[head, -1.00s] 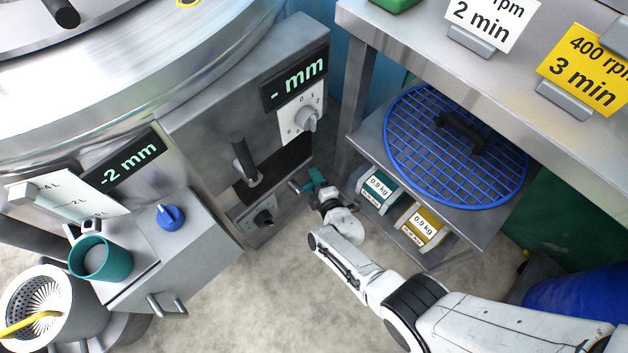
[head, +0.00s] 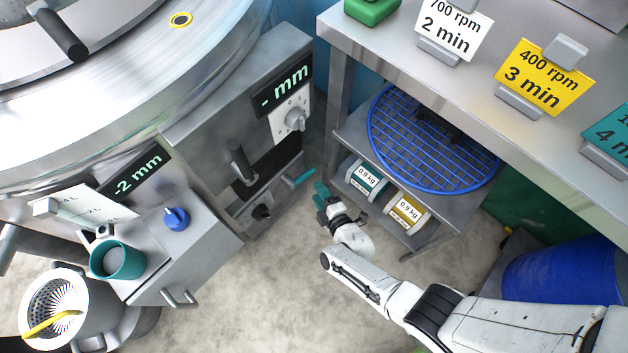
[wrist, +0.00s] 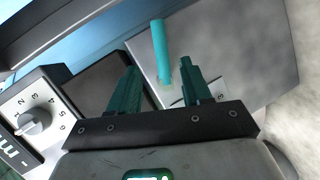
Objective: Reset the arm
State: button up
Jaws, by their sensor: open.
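My gripper (head: 321,190) is at the end of my white arm, low in front of the machine and beside the lower shelf. In the wrist view its two teal fingers (wrist: 164,88) stand apart with nothing held between them. A teal rod-like handle (wrist: 160,50) on the grey panel shows beyond the fingertips, apart from them. In the head view this handle (head: 304,176) sticks out of the machine front, a little left of my gripper.
The steel drum machine (head: 200,75) fills the left side. A steel table (head: 400,60) with sign cards is at right. Below it lie a blue grid (head: 425,150) and two 0.9 kg containers (head: 407,210). A teal cup (head: 118,262) stands at left. Open floor (head: 265,300) lies between.

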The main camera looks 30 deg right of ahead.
jog(key=shift+s+r, duration=0.15)
jog(key=shift+s, duration=0.3)
dwell(0.3)
